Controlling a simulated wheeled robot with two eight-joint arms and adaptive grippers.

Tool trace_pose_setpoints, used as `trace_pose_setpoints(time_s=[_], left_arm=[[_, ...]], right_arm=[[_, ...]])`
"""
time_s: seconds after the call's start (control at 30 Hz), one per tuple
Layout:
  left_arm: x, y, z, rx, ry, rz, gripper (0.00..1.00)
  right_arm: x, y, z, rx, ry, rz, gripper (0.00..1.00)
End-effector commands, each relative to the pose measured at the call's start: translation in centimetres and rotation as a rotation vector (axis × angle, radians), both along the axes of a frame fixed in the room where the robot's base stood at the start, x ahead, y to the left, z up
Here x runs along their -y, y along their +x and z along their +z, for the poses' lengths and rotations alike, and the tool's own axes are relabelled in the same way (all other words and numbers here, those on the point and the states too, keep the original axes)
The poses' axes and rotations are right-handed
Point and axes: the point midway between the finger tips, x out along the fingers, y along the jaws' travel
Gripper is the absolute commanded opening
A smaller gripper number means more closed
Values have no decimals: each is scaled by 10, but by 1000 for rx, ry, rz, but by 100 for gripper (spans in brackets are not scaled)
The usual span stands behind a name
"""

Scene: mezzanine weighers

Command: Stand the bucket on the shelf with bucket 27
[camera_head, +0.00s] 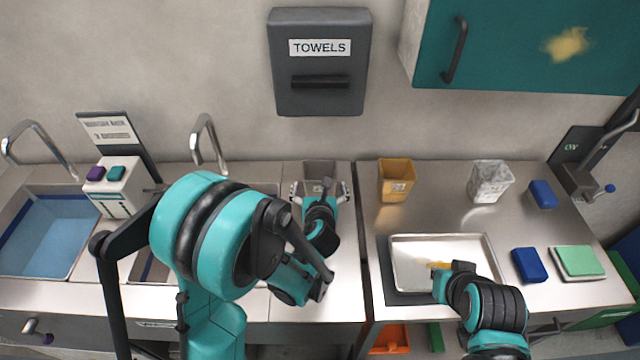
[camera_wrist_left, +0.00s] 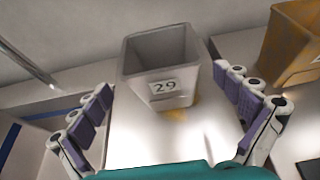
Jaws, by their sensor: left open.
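A grey bucket (camera_head: 320,170) stands on the counter near the wall; in the left wrist view the bucket (camera_wrist_left: 160,65) shows a label reading 29. My left gripper (camera_head: 320,192) is open in front of it, and in the wrist view its fingers are spread left and right of the bucket, apart from it. An ochre bucket (camera_head: 396,182) and a white mottled bucket (camera_head: 490,183) stand further right; their labels are too small to read. I cannot make out bucket 27 or its shelf. My right gripper (camera_head: 441,270) is over the metal tray; its jaws are unclear.
A metal tray (camera_head: 405,240) lies on the right counter, with blue blocks (camera_head: 529,265) and a green pad (camera_head: 578,261) beside it. Sinks (camera_head: 45,235) with taps are at left. A teal wall cabinet (camera_head: 510,60) and towel dispenser (camera_head: 320,95) hang above.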

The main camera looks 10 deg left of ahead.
Motion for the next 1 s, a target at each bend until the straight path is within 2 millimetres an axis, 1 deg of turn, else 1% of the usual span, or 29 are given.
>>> trace_pose_setpoints(time_s=[0.1,0.37,0.5,0.6,0.8,0.83,0.87,0.9,0.97,1.0], left_arm=[[-3,13,-6,0,2,0,100],[-7,36,-17,-1,0,2,100],[-9,57,-26,-1,0,2,100],[-11,67,-30,-1,-2,2,100],[-11,68,-29,-1,-2,1,100],[-11,68,-29,-1,-2,1,97],[-11,68,-29,-1,-2,1,89],[-11,68,-29,-1,-2,1,79],[-11,68,-29,-1,-2,1,63],[-11,68,-29,-1,-2,1,52]], right_arm=[[0,0,-3,0,0,0,0],[0,0,-9,0,0,0,0],[0,0,-14,0,0,0,0],[0,0,-16,0,0,0,0],[0,0,-15,0,0,0,0],[0,0,-15,0,0,0,0],[0,0,-15,0,0,0,0],[0,0,-15,0,0,0,0],[0,0,-15,0,0,0,0],[0,0,-15,0,0,0,0]])
